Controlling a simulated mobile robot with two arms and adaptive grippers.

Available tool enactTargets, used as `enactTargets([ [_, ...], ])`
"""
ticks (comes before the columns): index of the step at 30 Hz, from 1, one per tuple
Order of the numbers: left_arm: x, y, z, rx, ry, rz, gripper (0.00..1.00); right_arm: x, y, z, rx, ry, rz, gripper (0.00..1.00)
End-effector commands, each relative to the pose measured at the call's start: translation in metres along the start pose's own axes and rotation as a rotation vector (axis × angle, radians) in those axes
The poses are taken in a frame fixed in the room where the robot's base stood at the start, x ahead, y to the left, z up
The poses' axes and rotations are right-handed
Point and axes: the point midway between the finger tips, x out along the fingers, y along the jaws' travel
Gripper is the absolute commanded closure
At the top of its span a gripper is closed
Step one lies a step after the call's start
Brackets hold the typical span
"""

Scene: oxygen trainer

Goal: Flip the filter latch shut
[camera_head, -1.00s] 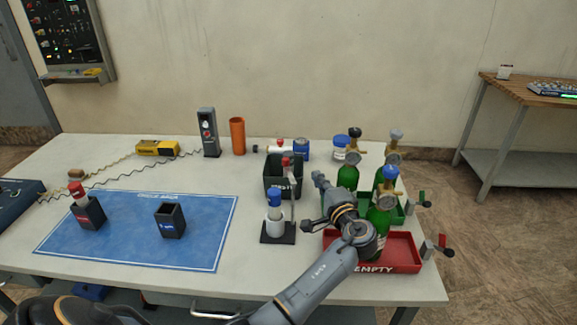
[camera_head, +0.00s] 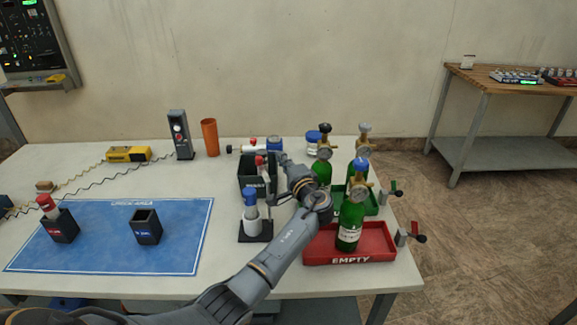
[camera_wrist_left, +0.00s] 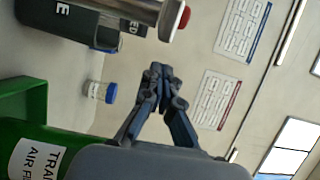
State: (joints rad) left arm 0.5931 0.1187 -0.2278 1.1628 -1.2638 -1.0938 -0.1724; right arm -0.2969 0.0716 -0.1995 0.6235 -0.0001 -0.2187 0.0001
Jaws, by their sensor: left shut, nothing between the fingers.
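The filter unit is a white cylinder with a blue cap (camera_head: 250,198) on a black base (camera_head: 256,236). Beside it a pale latch lever (camera_head: 269,182) stands upright, with a red knob (camera_head: 259,160) at its top. In the left wrist view the metal lever and its red knob (camera_wrist_left: 184,18) cross the top, just beyond the fingers. My left gripper (camera_head: 283,158) is behind and right of the lever, at about knob height. In the left wrist view its fingertips (camera_wrist_left: 160,70) are together and empty, apart from the lever. My right gripper is not in view.
A dark bin (camera_head: 248,178) stands behind the filter unit. Green bottles with gauges (camera_head: 350,226) stand close right of my arm, in a red tray (camera_head: 382,238) and a green tray (camera_head: 367,208). A blue mat (camera_head: 100,245) with two small holders lies left.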

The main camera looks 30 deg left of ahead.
Motion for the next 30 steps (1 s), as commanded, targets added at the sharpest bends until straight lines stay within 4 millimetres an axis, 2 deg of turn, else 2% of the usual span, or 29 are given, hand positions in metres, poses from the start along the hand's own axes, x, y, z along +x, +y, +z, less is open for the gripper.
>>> enactTargets([
  [4, 0.026, -0.002, 0.0, 0.002, -0.002, -0.001, 1.0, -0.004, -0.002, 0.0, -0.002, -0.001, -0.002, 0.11],
  [9, 0.015, -0.003, 0.022, 0.002, 0.001, 0.0, 1.0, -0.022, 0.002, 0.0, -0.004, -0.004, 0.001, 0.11],
  [15, 0.01, -0.001, 0.036, 0.001, 0.001, 0.0, 1.0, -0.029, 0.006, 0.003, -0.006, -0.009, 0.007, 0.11],
  [30, 0.009, 0.001, 0.038, 0.0, -0.008, 0.0, 1.0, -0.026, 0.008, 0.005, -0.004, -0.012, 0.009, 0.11],
])
